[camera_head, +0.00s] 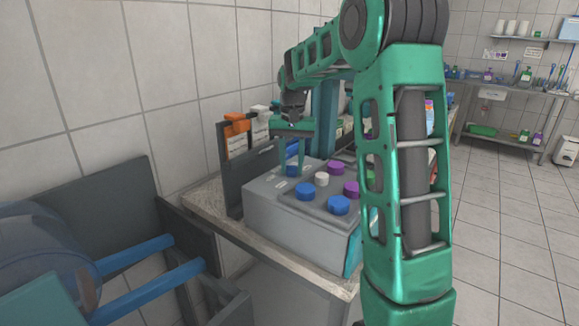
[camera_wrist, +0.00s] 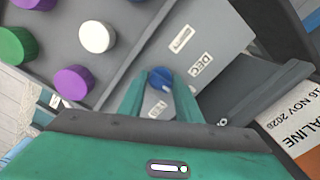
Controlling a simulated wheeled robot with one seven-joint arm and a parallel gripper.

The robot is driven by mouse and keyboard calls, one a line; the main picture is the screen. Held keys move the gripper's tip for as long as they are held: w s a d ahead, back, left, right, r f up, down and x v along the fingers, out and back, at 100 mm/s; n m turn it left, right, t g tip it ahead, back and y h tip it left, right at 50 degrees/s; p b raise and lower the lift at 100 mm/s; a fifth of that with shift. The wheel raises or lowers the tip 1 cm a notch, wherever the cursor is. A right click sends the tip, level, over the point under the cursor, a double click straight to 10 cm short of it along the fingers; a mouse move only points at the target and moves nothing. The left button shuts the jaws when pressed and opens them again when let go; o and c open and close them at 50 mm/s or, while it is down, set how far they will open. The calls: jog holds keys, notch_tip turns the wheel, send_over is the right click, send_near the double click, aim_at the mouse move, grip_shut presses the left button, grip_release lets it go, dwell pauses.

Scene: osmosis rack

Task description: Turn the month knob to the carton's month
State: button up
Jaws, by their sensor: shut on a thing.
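The month knob (camera_wrist: 160,79) is a small blue knob on the sloped grey face of the box. It also shows in the head view (camera_head: 292,171). My gripper (camera_wrist: 159,88) has its two teal fingers on either side of the knob and is shut on it; in the head view my gripper (camera_head: 293,166) reaches down to it from above. A DEC label (camera_wrist: 200,64) sits right of the knob, with other labels too small or angled to read. The carton (camera_wrist: 296,125) at the right edge of the wrist view is white and orange, and its print reads 16 NOV 2026.
The grey box (camera_head: 275,207) carries several other knobs, including a white knob (camera_wrist: 97,37), a purple knob (camera_wrist: 73,82) and a green knob (camera_wrist: 17,46). It stands on a counter (camera_head: 225,215). A dark upright panel stands beside the cartons. A blue-railed rack is at left.

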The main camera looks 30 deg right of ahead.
jog(key=m, duration=0.5)
jog(key=shift+w+r+m, duration=0.15)
jog(key=shift+w+m, duration=0.05)
jog(key=shift+m, duration=0.1)
jog(key=shift+a+m, duration=0.1)
jog(key=shift+m, duration=2.1)
jog(key=shift+c, duration=0.2)
jog(key=o, duration=1)
jog(key=shift+s, duration=0.1)
